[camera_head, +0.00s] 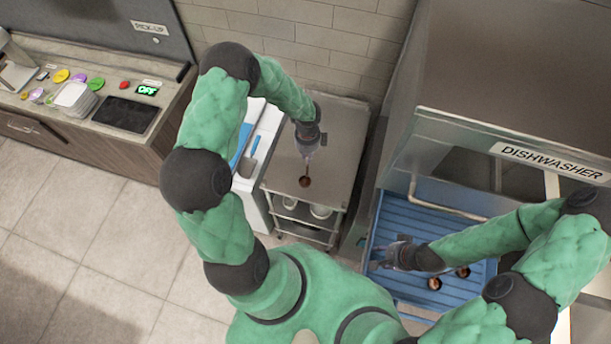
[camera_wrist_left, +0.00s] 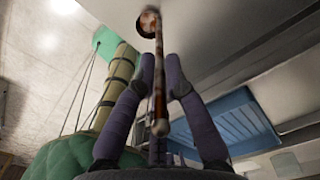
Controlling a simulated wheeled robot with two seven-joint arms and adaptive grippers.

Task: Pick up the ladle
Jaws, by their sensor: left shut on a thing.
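The ladle (camera_head: 305,181) is a small dark copper-coloured bowl on a thin handle. It is at my left gripper (camera_head: 308,152), over the steel cart top. In the left wrist view the ladle (camera_wrist_left: 158,75) runs between the two fingers of my left gripper (camera_wrist_left: 160,88), which is shut on its handle. The bowl end is at the top of that view, against the grey surface; I cannot tell whether it touches. My right gripper (camera_head: 379,262) is over the blue dishwasher rack, and its fingers are too small to tell open from shut.
The steel cart (camera_head: 340,125) has bowls on its lower shelf. The blue rack (camera_head: 420,215) under the dishwasher (camera_head: 520,60) holds several copper-coloured round things (camera_head: 434,283). A counter (camera_head: 165,130) with plates and a black tray stands at left. A blue-handled utensil (camera_head: 246,165) lies beside the cart.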

